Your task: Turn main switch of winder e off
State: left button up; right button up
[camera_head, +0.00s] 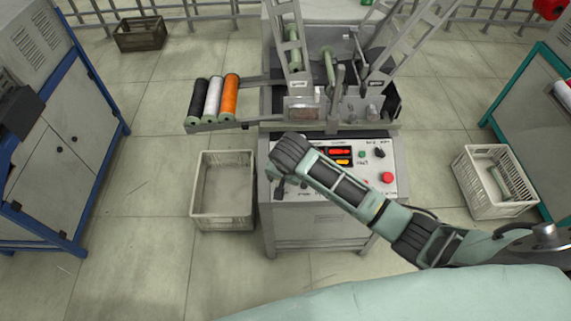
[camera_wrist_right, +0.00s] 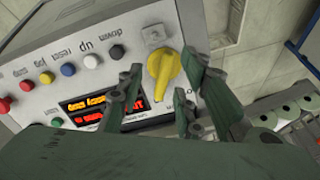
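The winder (camera_head: 318,215) stands in the middle of the head view, with a sloped control panel (camera_head: 318,178) on its front. In the right wrist view a yellow rotary switch (camera_wrist_right: 161,71) sits on a pale plate at the panel's corner. Its handle runs roughly up and down in that picture. My right gripper (camera_head: 277,179) is over the left part of the panel, and my arm hides the switch in the head view. In the right wrist view the right gripper (camera_wrist_right: 160,88) is open, its fingers on both sides of the switch. Contact cannot be told. My left gripper is out of view.
Lit displays (camera_head: 341,156), a black knob (camera_head: 379,153) and a red button (camera_head: 387,177) are on the panel. Black, white and orange bobbins (camera_head: 231,92) lie left of the winder. Crates stand on the floor left (camera_head: 222,216) and right (camera_head: 508,207).

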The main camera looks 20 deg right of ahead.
jog(key=shift+m, duration=0.7)
jog(key=w+f, duration=0.1)
jog(key=w, duration=0.1)
jog(key=w+d+f, duration=0.1)
jog(key=f, duration=0.1)
jog(key=w+d+f, duration=0.1)
jog(key=w, duration=0.1)
jog(key=shift+w+f, duration=0.3)
jog(key=shift+f, duration=0.1)
grip_shut()
